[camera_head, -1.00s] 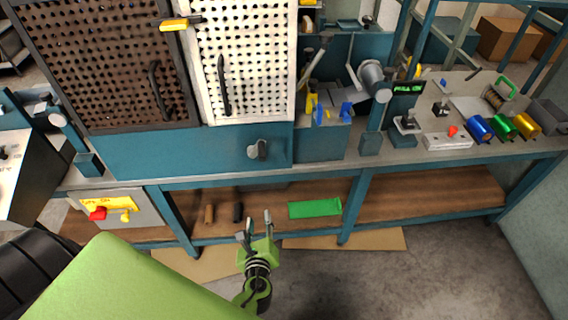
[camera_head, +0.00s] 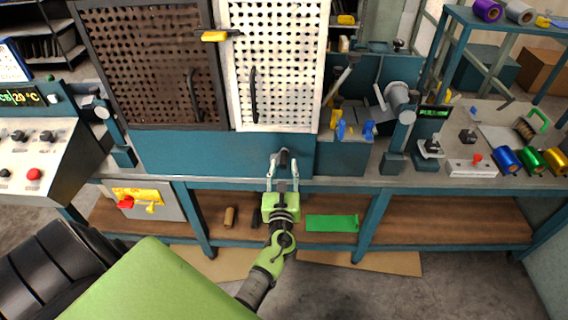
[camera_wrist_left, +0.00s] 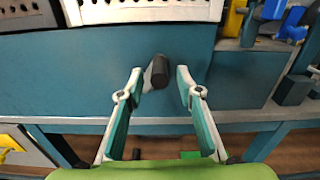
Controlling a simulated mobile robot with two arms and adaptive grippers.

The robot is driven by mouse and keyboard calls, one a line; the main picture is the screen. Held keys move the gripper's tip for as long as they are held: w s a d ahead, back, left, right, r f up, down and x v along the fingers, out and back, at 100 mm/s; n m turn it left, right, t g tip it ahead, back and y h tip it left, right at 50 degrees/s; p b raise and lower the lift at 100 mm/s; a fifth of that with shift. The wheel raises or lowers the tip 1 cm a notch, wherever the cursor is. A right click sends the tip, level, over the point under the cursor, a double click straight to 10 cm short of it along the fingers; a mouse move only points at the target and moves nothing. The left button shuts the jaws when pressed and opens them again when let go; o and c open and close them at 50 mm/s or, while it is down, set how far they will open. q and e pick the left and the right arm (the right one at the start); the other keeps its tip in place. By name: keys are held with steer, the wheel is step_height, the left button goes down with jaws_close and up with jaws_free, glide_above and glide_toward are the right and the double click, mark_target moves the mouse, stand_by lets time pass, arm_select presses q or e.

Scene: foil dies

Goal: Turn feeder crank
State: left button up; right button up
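The feeder crank, a small dark handle on a grey arm, sits on the front of the blue panel (camera_head: 220,152) under the perforated doors. In the left wrist view its dark handle (camera_wrist_left: 159,72) shows between and just beyond my fingertips. My left gripper (camera_head: 283,164) is open, with one finger on each side of the handle. In the left wrist view the gripper (camera_wrist_left: 160,80) has clear gaps on both sides, and the fingers do not seem to touch the handle. My right gripper is not in view.
A brown perforated door (camera_head: 150,70) and a white one (camera_head: 275,60) stand above. Blue and yellow parts (camera_head: 350,130) lie right of the panel. The bench edge runs below the crank. A green tray (camera_head: 332,223) lies on the lower shelf.

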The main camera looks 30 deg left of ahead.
arm_select(q)
steer(key=shift+x, duration=1.4)
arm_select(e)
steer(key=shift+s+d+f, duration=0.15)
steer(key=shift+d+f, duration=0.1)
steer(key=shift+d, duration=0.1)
arm_select(q)
jaws_close()
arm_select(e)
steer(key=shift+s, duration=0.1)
